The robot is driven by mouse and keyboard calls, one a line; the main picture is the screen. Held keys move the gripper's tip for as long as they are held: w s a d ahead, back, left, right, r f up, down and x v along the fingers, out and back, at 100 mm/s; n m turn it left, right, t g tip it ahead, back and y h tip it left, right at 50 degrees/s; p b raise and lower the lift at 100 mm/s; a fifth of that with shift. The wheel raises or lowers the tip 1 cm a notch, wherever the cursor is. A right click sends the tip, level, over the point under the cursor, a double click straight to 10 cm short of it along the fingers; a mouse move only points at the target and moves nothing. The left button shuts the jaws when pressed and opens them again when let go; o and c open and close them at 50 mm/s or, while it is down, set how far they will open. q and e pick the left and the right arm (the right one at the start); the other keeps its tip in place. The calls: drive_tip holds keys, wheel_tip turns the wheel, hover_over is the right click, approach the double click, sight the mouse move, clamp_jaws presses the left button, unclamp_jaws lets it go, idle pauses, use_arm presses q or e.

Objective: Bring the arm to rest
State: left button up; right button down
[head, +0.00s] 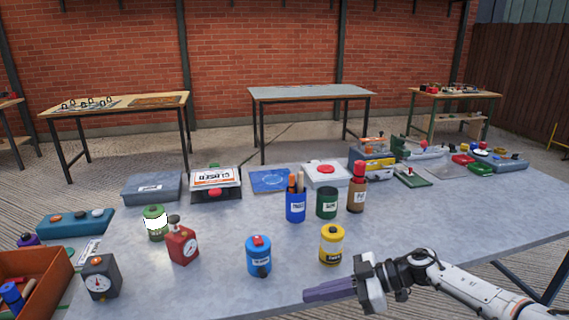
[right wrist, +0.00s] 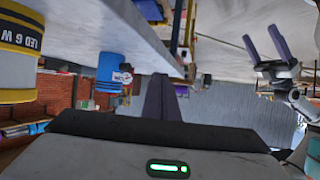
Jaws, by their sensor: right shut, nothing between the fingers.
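My right gripper (head: 310,292) is at the bottom right of the head view, level with the table's front edge. Its purple fingers are together and hold nothing. They also show shut in the right wrist view (right wrist: 162,98). My left gripper (right wrist: 266,42) shows at the upper right of the right wrist view, with its two fingers apart and nothing between them. It is not in the head view. A blue canister (head: 259,257) and a yellow canister (head: 331,245) stand on the table near my right gripper, apart from it.
The grey table (head: 215,285) carries a red timer (head: 182,245), a dark timer (head: 101,277), a green canister (head: 155,223), a blue pen cup (head: 296,206) and a brown bottle (head: 357,194). An orange bin (head: 45,290) is at left. The table's right front is bare.

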drive_tip(key=w+d+f+m+t+h, duration=0.1)
drive_tip(key=w+d+m+t, duration=0.1)
drive_tip(key=d, duration=0.9)
drive_tip(key=s+a+f+m+t, duration=0.4)
drive_tip(key=s+a+f+t, duration=0.25)
drive_tip(key=s+f, duration=0.25)
drive_tip(key=s+d+f+m+g+h, duration=0.15)
drive_tip(key=s+d+f+h, duration=0.35)
drive_tip(key=s+d, duration=0.55)
drive_tip(key=s+d+f+m+g+h, duration=0.15)
drive_tip(key=s+d+f+h, duration=0.45)
drive_tip(key=s, duration=0.7)
drive_tip(key=a+r+m+t+y, duration=0.1)
drive_tip(key=a+m, duration=0.4)
drive_tip(key=a, duration=0.6)
drive_tip(key=shift+w+a+m, duration=0.15)
drive_tip(key=shift+a+m, duration=0.05)
drive_tip(key=shift+m, duration=0.1)
